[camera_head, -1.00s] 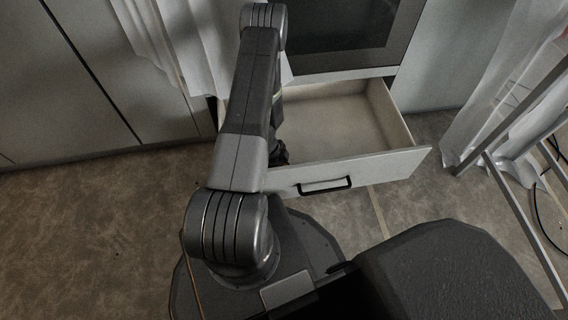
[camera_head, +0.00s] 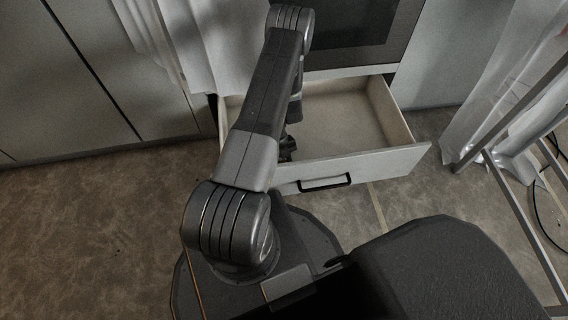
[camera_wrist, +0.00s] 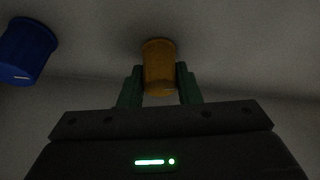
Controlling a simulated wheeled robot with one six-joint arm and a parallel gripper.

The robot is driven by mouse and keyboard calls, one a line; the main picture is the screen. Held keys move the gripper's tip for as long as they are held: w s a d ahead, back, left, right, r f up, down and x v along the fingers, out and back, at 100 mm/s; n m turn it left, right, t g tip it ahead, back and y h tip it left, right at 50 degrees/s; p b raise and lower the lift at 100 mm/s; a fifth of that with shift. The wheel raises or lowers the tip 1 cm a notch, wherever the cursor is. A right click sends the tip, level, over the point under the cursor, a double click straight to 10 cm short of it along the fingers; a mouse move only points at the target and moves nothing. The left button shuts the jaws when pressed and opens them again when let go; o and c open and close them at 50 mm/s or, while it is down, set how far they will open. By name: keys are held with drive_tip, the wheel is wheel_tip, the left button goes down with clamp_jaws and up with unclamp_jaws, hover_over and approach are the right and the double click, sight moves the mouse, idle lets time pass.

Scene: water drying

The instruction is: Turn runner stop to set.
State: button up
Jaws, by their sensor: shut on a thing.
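In the wrist view an orange knob (camera_wrist: 159,66) sticks out from a pale grey surface. My gripper (camera_wrist: 160,78) has its two green fingers on either side of this knob and is shut on it. A blue knob (camera_wrist: 25,50) with a short white mark stands apart at the upper left. No label shows which knob is the runner stop, and no set mark is visible. In the head view my arm reaches over the left part of an open drawer (camera_head: 395,162), and the fingers and knobs are hidden.
The drawer's front panel has a black handle (camera_head: 325,183) and faces my base. A dark glass-fronted panel (camera_head: 345,22) is above the drawer. White curtains (camera_head: 205,50) hang at the left. A metal rack (camera_head: 520,205) stands at the right. The floor at the left is clear.

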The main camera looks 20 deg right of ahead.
drive_tip(key=m+p, duration=0.1)
drive_tip(key=m+y+p, duration=0.1)
drive_tip(key=p, duration=0.1)
drive_tip(key=shift+r+m, duration=0.25)
drive_tip(key=shift+m, duration=0.05)
drive_tip(key=shift+m+p, duration=0.3)
drive_tip(key=shift+p, duration=0.55)
drive_tip(key=shift+f+y+p, duration=0.25)
drive_tip(key=shift+y+p, duration=0.05)
drive_tip(key=shift+p, duration=0.1)
drive_tip(key=o, duration=1)
wheel_tip(320, 180, up, 10)
drive_tip(key=p, duration=0.6)
